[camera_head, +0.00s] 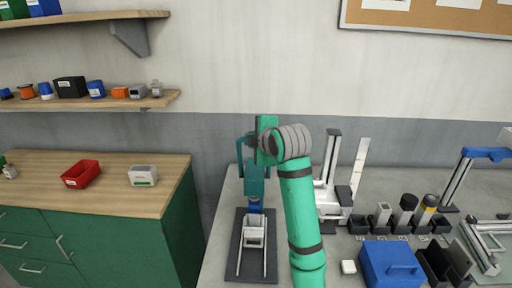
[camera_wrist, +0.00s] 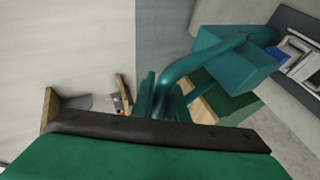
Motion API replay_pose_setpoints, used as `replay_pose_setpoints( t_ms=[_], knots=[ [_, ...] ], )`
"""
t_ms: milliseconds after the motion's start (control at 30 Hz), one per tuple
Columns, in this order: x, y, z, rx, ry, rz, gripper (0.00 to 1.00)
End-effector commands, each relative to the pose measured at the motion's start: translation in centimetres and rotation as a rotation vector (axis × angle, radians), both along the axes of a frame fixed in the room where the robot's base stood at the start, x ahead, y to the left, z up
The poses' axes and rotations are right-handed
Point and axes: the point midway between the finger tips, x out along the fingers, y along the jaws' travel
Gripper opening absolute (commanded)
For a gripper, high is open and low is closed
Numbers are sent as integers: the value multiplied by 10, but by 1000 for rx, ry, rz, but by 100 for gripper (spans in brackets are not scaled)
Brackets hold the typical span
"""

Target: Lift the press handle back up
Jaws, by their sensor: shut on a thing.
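The teal press (camera_head: 255,184) stands on a dark base plate on the grey bench, near the middle of the head view. Its handle (camera_head: 239,152) is a bent teal bar rising at the left of the press head. In the wrist view the handle (camera_wrist: 198,58) curves from the teal press head (camera_wrist: 232,62) down to my gripper (camera_wrist: 162,100). My gripper (camera_head: 248,144) is shut on the handle, above the press head. The gripped part of the handle is mostly hidden. A small white and grey fixture (camera_head: 256,232) sits below the press head.
A white stand (camera_head: 332,180) is close to the right of my arm. Several dark holders with containers and a blue box (camera_head: 392,264) are further right. A wooden-topped green cabinet (camera_head: 110,180) is at left, with wall shelves (camera_head: 90,102) above.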

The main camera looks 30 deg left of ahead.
Motion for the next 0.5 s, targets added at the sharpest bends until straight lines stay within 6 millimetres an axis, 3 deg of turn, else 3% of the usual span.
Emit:
replay_pose_setpoints(
  t_ms=[33,500],
  knots=[
    [6,-1,-10,-12,19,-6,0],
    [16,6,-14,-16,23,-3,0]
  ],
)
